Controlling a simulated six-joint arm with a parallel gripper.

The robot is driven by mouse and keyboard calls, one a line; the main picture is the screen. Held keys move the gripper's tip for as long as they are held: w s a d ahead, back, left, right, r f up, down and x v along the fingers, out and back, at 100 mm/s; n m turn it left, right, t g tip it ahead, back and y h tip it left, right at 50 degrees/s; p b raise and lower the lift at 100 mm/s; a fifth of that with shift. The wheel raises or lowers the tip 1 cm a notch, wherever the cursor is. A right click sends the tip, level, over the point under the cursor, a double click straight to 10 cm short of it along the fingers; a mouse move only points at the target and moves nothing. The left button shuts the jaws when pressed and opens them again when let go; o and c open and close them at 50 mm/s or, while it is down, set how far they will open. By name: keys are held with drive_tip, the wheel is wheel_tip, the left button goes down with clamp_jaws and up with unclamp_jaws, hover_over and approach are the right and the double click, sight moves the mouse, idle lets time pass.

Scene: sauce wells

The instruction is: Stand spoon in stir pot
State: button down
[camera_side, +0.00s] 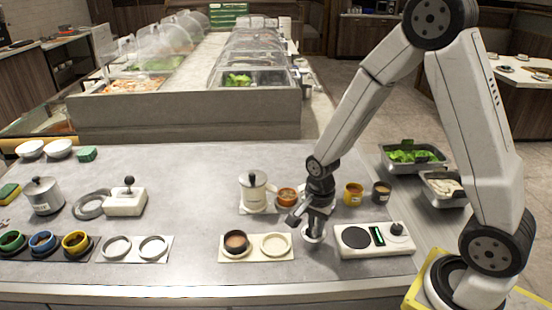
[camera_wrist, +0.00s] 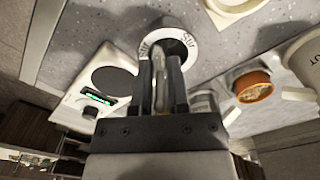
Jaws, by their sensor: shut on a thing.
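The stir pot (camera_side: 312,238) is a small white round pot on the counter, just below my gripper (camera_side: 313,222). In the wrist view, its white lettered rim (camera_wrist: 193,36) circles a dark opening. My gripper (camera_wrist: 163,65) is shut on a thin pale shaft, the spoon (camera_wrist: 159,92), which runs between the two dark fingers toward the opening. The fingertips overlap the near rim in this view. I cannot tell whether the spoon's lower end is inside the pot. In the side view, the spoon is hidden by my gripper.
A white scale-like unit with a round black plate (camera_side: 355,237) stands close right. A cream two-well tray (camera_side: 257,257) with a brown-filled cup lies left. A lidded white pot (camera_side: 254,190) and an orange-brown cup (camera_side: 287,197) stand behind. Yellow (camera_side: 353,193) and dark cups (camera_side: 381,192) are at back right.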

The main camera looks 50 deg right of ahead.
drive_tip(key=shift+f, duration=0.15)
unclamp_jaws()
idle(0.5)
idle(0.4)
drive_tip(key=shift+r, duration=4.55)
drive_tip(key=s+a+n+t, duration=0.1)
drive_tip(key=n, duration=0.4)
drive_tip(key=s+n, duration=0.2)
drive_tip(key=n, duration=0.3)
drive_tip(key=s+a+n+t, duration=0.1)
drive_tip(key=n, duration=0.5)
drive_tip(key=shift+s+a+f+t, duration=0.3)
drive_tip(key=shift+a+f, duration=0.05)
drive_tip(key=shift+f, duration=0.05)
